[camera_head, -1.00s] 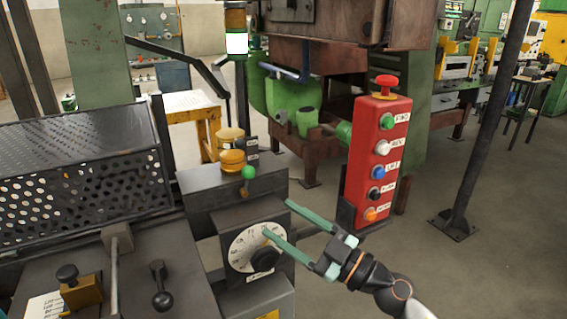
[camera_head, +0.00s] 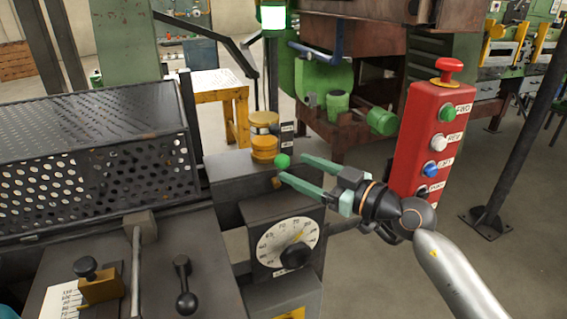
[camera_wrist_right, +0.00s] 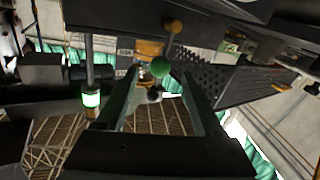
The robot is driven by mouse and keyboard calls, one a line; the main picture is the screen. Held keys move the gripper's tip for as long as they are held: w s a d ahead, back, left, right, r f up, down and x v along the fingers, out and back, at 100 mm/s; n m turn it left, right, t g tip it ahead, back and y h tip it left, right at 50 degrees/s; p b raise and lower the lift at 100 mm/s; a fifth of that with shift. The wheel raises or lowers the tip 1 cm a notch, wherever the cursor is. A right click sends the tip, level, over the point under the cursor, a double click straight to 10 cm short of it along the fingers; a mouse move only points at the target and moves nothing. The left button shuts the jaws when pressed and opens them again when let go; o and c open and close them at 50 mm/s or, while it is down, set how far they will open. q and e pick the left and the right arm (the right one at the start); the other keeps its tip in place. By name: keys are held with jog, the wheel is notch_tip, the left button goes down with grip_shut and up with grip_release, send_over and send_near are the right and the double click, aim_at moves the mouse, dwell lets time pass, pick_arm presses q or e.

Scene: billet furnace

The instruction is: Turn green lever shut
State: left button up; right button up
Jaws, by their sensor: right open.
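The green lever's round knob (camera_head: 283,161) sits on top of the dark machine housing (camera_head: 262,190), close to the yellow cylinder. My right gripper (camera_head: 292,170) has its two green fingers spread, with the tips reaching toward the knob from the right. In the right wrist view, the green knob (camera_wrist_right: 159,67) shows between the far ends of the open fingers (camera_wrist_right: 160,88), with a thin stem leading up to an orange end (camera_wrist_right: 173,26). I cannot tell whether a finger touches the knob. My left gripper is not in view.
A white dial (camera_head: 287,243) is on the housing front below the gripper. A red button box (camera_head: 430,140) stands right of it, behind my right arm. A perforated guard (camera_head: 90,150) and a black-knobbed lever (camera_head: 184,285) are at left. Open floor lies at right.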

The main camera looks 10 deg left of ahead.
aim_at(283, 160)
jog(key=shift+b+x, duration=0.4)
jog(key=shift+x, duration=2.2)
jog(key=shift+c, duration=0.2)
grip_shut()
